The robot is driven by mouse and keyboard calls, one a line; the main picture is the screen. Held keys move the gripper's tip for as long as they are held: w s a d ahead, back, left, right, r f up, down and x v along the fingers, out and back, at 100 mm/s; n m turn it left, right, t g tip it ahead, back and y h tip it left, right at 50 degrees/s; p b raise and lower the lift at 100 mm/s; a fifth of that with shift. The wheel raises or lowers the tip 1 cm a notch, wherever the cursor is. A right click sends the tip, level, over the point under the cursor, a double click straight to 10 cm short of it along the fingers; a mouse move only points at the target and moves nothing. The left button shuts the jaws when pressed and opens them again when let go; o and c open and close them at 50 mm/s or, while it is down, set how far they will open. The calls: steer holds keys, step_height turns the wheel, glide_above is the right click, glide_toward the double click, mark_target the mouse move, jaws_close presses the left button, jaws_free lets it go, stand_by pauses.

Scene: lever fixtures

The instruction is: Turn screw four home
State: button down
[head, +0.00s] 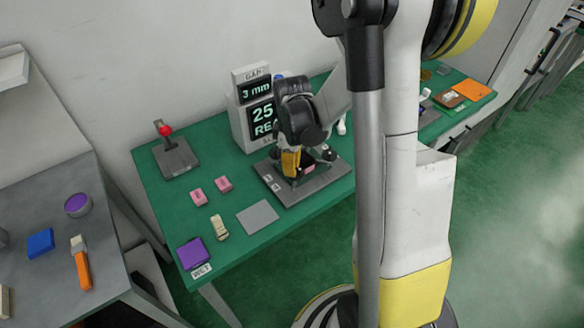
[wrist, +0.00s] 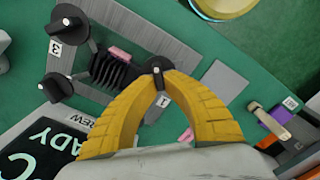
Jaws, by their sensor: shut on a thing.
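The fixture plate (head: 305,190) is a grey plate on the green bench, and it also shows in the wrist view (wrist: 105,25). In the wrist view, my gripper (wrist: 157,75) has its yellow fingers closed around a black screw knob (wrist: 156,66), with a tag reading 1 beside it. Another black knob (wrist: 67,22) has a tag reading 3. A third black knob (wrist: 55,87) shows no readable tag. I see no tag reading 4. A black ribbed block (wrist: 118,72) with a pink piece (wrist: 120,55) sits between the knobs. In the head view, my gripper (head: 291,165) hides part of the plate.
A display (head: 258,105) behind the plate reads GAP 3 mm and is partly covered by my arm. Pink blocks (head: 223,184), a grey square (head: 257,217), a beige item (head: 218,227) and a purple pad (head: 193,252) lie left. A red-knobbed lever (head: 174,153) stands farther back.

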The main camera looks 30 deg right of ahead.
steer(key=m, duration=0.4)
steer(key=shift+w+d, duration=0.1)
steer(key=shift+d, duration=0.05)
steer(key=m, duration=0.4)
steer(key=shift+d+m+b, duration=0.2)
steer(key=shift+m+b, duration=0.1)
steer(key=shift+b, duration=0.1)
steer(key=m, duration=0.4)
steer(key=shift+d, duration=0.2)
steer(key=m, duration=0.5)
steer(key=shift+d, duration=0.15)
steer(key=m, duration=0.4)
steer(key=shift+s+d+m+b, duration=0.15)
steer(key=shift+s+m+b, duration=0.15)
steer(key=m, duration=0.4)
steer(key=shift+s, duration=0.2)
steer(key=m, duration=0.4)
steer(key=shift+s+m, duration=0.15)
steer(key=shift+m, duration=0.25)
steer(key=shift+s+m, duration=0.15)
steer(key=shift+m, duration=1.85)
